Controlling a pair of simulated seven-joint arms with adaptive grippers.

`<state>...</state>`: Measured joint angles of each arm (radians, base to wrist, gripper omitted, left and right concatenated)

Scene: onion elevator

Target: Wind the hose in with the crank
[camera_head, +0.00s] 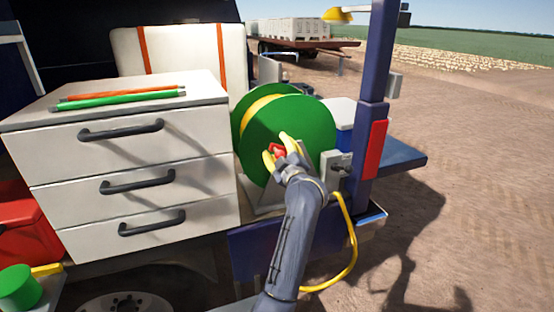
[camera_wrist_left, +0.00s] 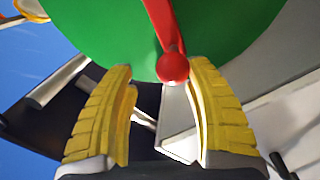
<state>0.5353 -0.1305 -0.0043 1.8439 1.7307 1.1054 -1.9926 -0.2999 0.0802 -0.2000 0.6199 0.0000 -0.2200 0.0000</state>
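The hose reel (camera_head: 305,120) has green discs and stands beside a white drawer cabinet. Some yellow hose (camera_head: 259,104) shows between its discs, and a loose length hangs in a loop below on the right. The red crank (camera_head: 277,150) is on the reel's near face, partly hidden by my gripper; its arm and round knob (camera_wrist_left: 173,67) show in the left wrist view. My left gripper (camera_head: 280,150) is at the crank with its yellow fingers apart. The knob lies between the fingertips (camera_wrist_left: 160,75), nearer the right-hand finger, with a gap to the left-hand one. My right gripper is out of view.
The white drawer cabinet (camera_head: 135,165) with dark handles is close on the left, with orange and green rods on top. A dark blue post (camera_head: 374,80) with a red light stands right of the reel. Open dirt ground lies farther right.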

